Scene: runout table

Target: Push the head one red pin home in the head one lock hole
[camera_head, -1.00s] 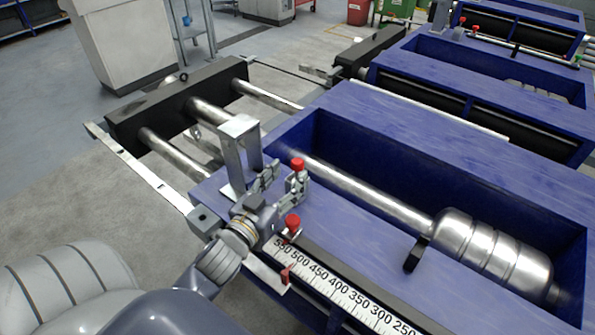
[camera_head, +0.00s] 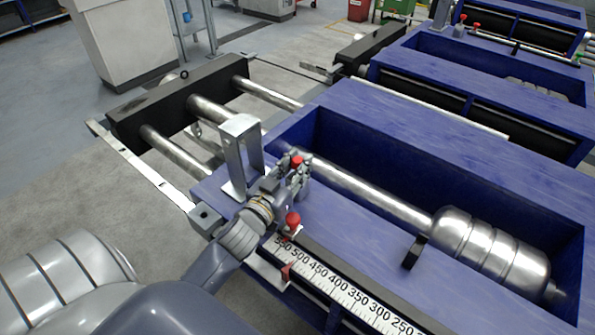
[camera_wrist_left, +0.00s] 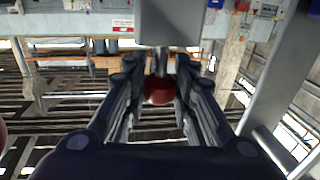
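A red-topped pin (camera_head: 297,160) stands at the near edge of the trough, by the silver bracket (camera_head: 240,150). My left gripper (camera_head: 298,170) is at this pin, with its fingers around or just beside the red top. In the left wrist view the red top (camera_wrist_left: 160,90) sits between the two fingers, which are spread apart; I cannot tell whether they touch it. The lock hole is not visible; the fingers cover the area below the red top. A second red-topped pin (camera_head: 293,219) stands nearer, by the scale's end. My right gripper is not in view.
The blue frame (camera_head: 420,130) surrounds a deep trough with a steel rod (camera_head: 370,195) and ribbed cylinder (camera_head: 490,255). A numbered scale (camera_head: 340,290) runs along the near side. The upright bracket stands close to my left gripper. More blue frames lie behind.

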